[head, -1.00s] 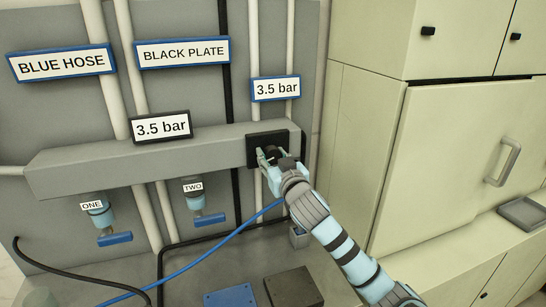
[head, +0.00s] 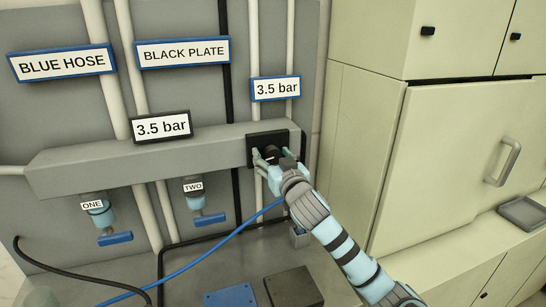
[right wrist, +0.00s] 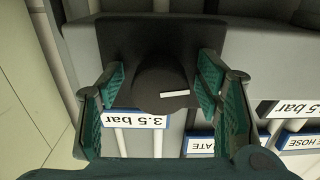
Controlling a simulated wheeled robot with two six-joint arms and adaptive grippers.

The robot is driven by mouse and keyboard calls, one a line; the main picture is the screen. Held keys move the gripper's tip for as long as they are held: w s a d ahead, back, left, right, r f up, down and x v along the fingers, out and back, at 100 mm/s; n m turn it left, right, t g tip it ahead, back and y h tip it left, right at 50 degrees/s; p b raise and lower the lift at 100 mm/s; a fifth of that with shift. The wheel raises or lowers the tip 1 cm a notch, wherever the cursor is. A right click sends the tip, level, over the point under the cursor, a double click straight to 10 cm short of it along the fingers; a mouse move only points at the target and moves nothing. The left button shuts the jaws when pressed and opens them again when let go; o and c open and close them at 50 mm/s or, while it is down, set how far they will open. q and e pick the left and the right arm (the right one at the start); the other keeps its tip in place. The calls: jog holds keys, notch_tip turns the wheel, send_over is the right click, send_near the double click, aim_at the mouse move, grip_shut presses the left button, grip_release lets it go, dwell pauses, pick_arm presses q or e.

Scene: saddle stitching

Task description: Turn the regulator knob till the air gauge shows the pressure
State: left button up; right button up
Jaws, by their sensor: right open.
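The regulator knob (head: 271,153) is black and round on a black square plate at the right end of the grey manifold; in the right wrist view the knob (right wrist: 160,88) shows a white mark. My right gripper (head: 273,160) is open, its green-padded fingers on either side of the knob with gaps between; the fingers also show in the right wrist view (right wrist: 163,92). The black-framed gauge display (head: 162,128) on the manifold reads 3.5 bar. The blue-framed sign (head: 276,88) above the knob also reads 3.5 bar. My left gripper is out of view.
Valves labelled ONE (head: 97,213) and TWO (head: 195,195), with blue handles, hang under the manifold (head: 90,165). Signs above read BLUE HOSE (head: 61,63) and BLACK PLATE (head: 183,52). A blue plate (head: 230,296) and a black plate (head: 293,288) lie below. Cream cabinets (head: 450,150) stand right.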

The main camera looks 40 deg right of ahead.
jog(key=v, duration=1.2)
